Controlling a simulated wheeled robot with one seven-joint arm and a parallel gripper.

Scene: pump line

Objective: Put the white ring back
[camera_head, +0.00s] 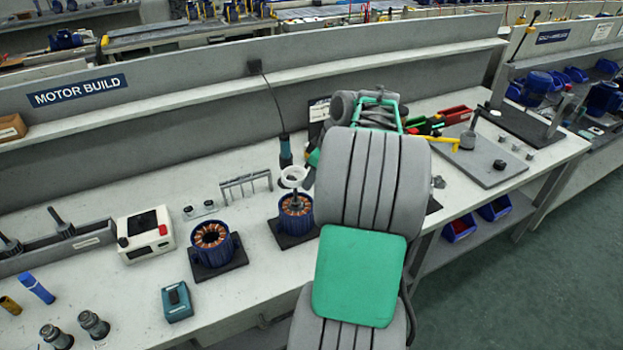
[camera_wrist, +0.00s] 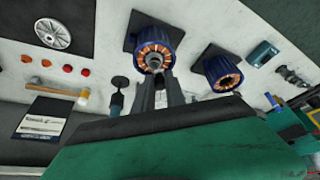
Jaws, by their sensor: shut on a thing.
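The white ring (camera_head: 293,174) shows in the head view just left of my arm, above a blue motor housing (camera_head: 296,222) with copper windings and an upright shaft in its middle. The ring appears raised clear of the housing, around or just over the shaft top; I cannot tell which. My gripper (camera_wrist: 160,88) is shut on the ring; in the head view my arm mostly hides it. In the wrist view the fingers point at the same housing (camera_wrist: 153,42), and the ring is not clearly made out there.
A second blue motor housing (camera_head: 211,248) stands on a dark pad to the left. A grey rack (camera_head: 246,184), a white device (camera_head: 146,234) and a teal box (camera_head: 177,301) are nearby. A dark blue upright tool (camera_head: 285,150) stands close behind the ring. Bare bench lies between them.

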